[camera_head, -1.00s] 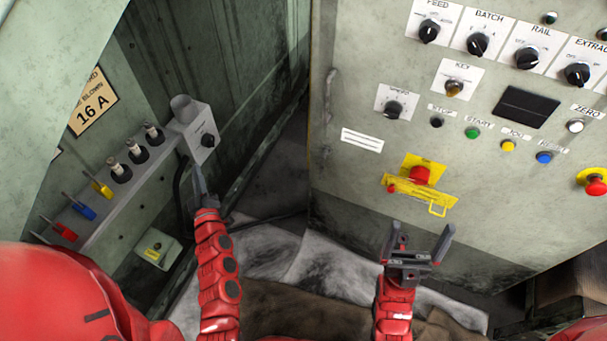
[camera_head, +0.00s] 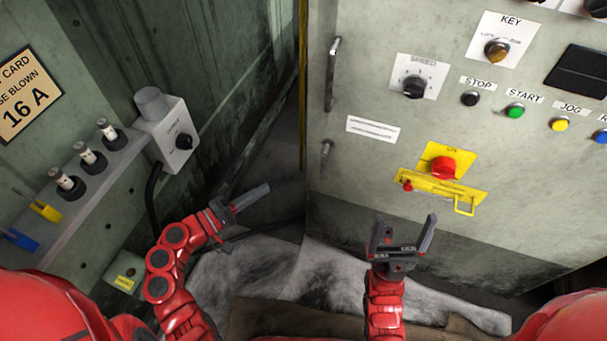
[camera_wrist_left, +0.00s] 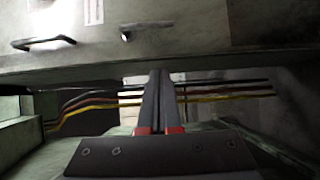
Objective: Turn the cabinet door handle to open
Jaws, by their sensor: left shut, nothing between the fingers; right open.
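The grey-green cabinet (camera_head: 365,185) fills the right of the head view. Near its left edge are a vertical bar handle (camera_head: 333,75) and, below it, a small turning handle (camera_head: 325,155). In the left wrist view the bar handle (camera_wrist_left: 43,43) is at upper left and the small handle (camera_wrist_left: 145,30) at top centre, beyond the fingers. My left gripper (camera_head: 266,189) is shut and empty, apart from the small handle, to its lower left, pointing right and slightly up. My right gripper (camera_head: 404,222) is open and empty in front of the cabinet's lower part.
The cabinet front carries a red button on a yellow plate (camera_head: 440,160) with a yellow hasp, plus several knobs and buttons. At left are a grey switch box (camera_head: 168,135) and a ledge (camera_head: 90,190) with plugs. Dark open space lies between wall and cabinet.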

